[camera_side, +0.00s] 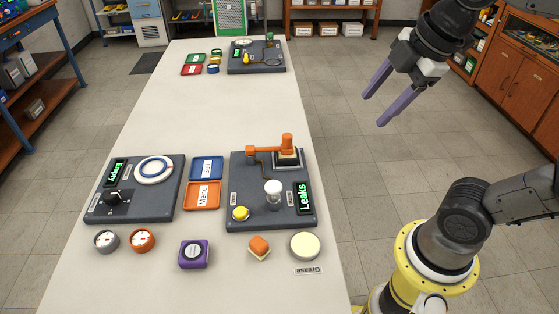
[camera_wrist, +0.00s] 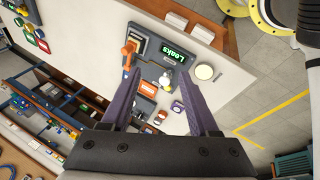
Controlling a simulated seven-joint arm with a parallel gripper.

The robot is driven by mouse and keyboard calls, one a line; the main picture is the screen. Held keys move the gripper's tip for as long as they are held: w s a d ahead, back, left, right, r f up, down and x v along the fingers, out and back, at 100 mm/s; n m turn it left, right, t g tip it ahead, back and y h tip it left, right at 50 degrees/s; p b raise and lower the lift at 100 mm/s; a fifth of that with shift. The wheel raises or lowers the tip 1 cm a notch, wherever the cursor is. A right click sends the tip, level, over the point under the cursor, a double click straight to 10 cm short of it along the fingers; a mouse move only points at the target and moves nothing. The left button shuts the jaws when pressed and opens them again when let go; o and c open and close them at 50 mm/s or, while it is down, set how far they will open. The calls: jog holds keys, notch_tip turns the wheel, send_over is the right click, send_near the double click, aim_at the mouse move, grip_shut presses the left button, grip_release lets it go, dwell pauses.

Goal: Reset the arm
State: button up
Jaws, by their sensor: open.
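My gripper (camera_side: 372,108) is open and empty, with its two purple fingers apart. In the side view it is raised over the floor to the right of the long white table (camera_side: 180,110). It touches nothing there. In the wrist view my gripper (camera_wrist: 162,85) frames part of the table, with the "Leaks" panel (camera_wrist: 174,50) between and beyond the fingers. The yellow base of my arm stands at the lower right of the side view.
On the table are the "Leaks" board (camera_side: 270,215), the "Empty" board (camera_side: 130,205), blue (camera_side: 202,160) and orange (camera_side: 190,204) trays, two gauges, a purple block (camera_side: 194,262), an orange sponge-like block (camera_side: 259,257) and a cream disc (camera_side: 305,245). Another board (camera_side: 240,68) lies at the far end.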

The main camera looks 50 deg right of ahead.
jog(key=s+f+m, duration=0.4)
jog(key=f+m, duration=0.2)
jog(key=m, duration=0.6)
jog(key=shift+t, duration=0.4)
